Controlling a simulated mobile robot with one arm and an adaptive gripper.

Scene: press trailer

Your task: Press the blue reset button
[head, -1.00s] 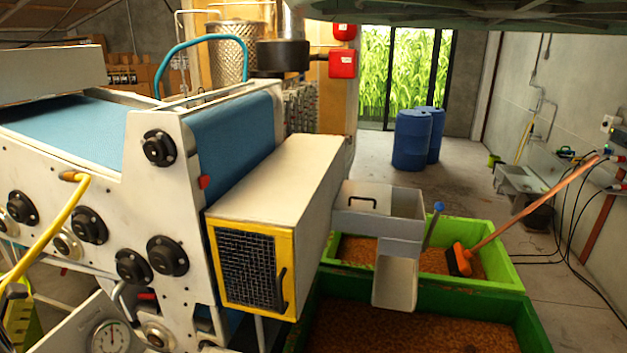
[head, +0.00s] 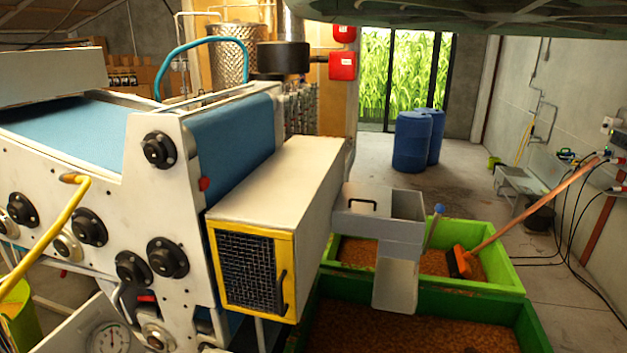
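I see no blue reset button that I can make out in the head view. The press (head: 185,240) fills the left side, a white machine with a blue belt (head: 236,130) and several black round bearings on its side plate. A small red part (head: 204,184) sits on the edge of that plate. A lever with a blue ball top (head: 438,208) stands beside the grey chute (head: 395,280); it looks like a handle, and I cannot tell that it is a button. My gripper is not in the head view.
A yellow-framed mesh box (head: 252,272) juts from the press. Green bins (head: 500,264) of brown pulp stand below the chute, with an orange-handled broom (head: 530,212) leaning in one. Blue barrels (head: 411,142) stand at the back. Cables hang along the right wall; floor before it is partly clear.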

